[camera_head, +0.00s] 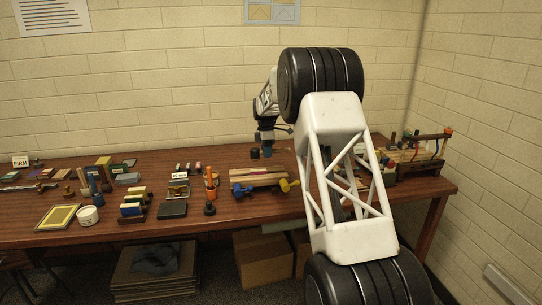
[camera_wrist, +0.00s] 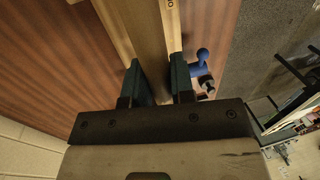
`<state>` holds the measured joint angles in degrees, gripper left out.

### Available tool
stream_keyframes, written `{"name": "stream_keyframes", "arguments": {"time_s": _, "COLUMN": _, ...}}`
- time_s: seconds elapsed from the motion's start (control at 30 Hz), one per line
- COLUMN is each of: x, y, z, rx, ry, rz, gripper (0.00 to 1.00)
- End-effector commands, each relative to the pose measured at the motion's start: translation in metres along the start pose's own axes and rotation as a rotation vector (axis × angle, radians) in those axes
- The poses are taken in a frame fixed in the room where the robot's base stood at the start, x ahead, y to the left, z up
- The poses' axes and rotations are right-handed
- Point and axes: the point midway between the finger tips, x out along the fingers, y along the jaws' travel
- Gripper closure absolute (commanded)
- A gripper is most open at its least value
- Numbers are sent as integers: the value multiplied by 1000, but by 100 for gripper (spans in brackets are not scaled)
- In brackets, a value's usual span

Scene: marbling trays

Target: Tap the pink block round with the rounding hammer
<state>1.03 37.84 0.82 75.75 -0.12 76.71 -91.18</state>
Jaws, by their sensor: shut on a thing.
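My gripper (camera_head: 266,141) is above the back middle of the table, behind the wooden press. In the wrist view its two teal fingers (camera_wrist: 160,83) stand either side of a narrow gap with tan wood showing between them. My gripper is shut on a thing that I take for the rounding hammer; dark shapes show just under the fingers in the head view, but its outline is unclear. A small pink strip, seemingly the pink block (camera_head: 258,170), shows at the top of the wooden press (camera_head: 262,180). Whether hammer and block touch cannot be told.
The press has blue and yellow knobs in front; a blue knob (camera_wrist: 204,56) also shows in the wrist view. An orange bottle-like thing (camera_head: 211,184) stands left of the press. Small goods crowd the table's left side. A wooden rack (camera_head: 420,160) stands at the right.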

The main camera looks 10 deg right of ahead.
Motion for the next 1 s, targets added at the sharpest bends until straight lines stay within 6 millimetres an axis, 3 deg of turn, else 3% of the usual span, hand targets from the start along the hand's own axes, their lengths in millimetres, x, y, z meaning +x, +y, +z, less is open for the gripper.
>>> {"name": "stream_keyframes", "arguments": {"time_s": 0.13, "x": -1, "y": 0, "z": -13, "rx": -1, "ry": 1, "rz": 2, "gripper": 100}}
{"name": "stream_keyframes", "arguments": {"time_s": 0.57, "x": 0, "y": 0, "z": -14, "rx": 0, "ry": 1, "rz": 2, "gripper": 100}}
{"name": "stream_keyframes", "arguments": {"time_s": 1.0, "x": 19, "y": 4, "z": -14, "rx": 0, "ry": 1, "rz": 2, "gripper": 100}}
